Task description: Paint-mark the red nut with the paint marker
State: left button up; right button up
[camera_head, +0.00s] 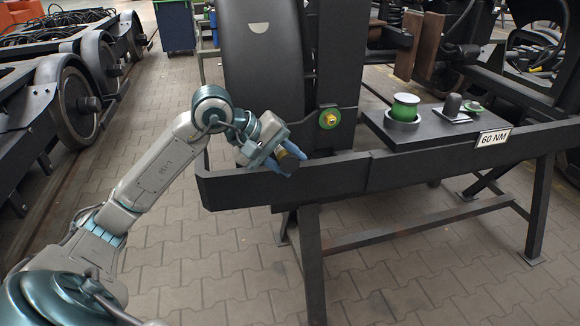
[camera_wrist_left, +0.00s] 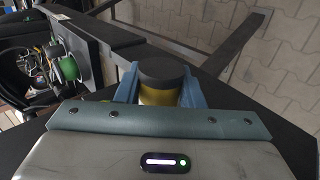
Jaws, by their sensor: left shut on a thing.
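My left gripper (camera_head: 288,160) is shut on a short cylinder with a black top and a yellow body, which looks like the paint marker (camera_wrist_left: 162,78). In the wrist view it stands between the two blue fingers. In the head view the gripper is at the black beam, left of a brass-coloured nut (camera_head: 329,119) on a green disc, and apart from it. I see no clearly red nut in either view. My right gripper is not in view.
A black shelf (camera_head: 432,135) on the right holds a green cylinder (camera_head: 404,107), a dark rounded piece (camera_head: 453,105) and a small green part (camera_head: 473,106). The black beam (camera_head: 340,174) runs below the nut.

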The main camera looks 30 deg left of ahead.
pick_arm(q)
jog(key=shift+w+a, duration=0.2)
jog(key=shift+w+a+b, duration=0.1)
jog(key=shift+a+b, duration=0.05)
jog(key=shift+b, duration=0.15)
dwell(1.2)
jog(key=shift+s+d, duration=0.5)
jog(key=shift+d, duration=0.1)
jog(key=shift+s+d, duration=1.45)
jog(key=shift+d, duration=0.25)
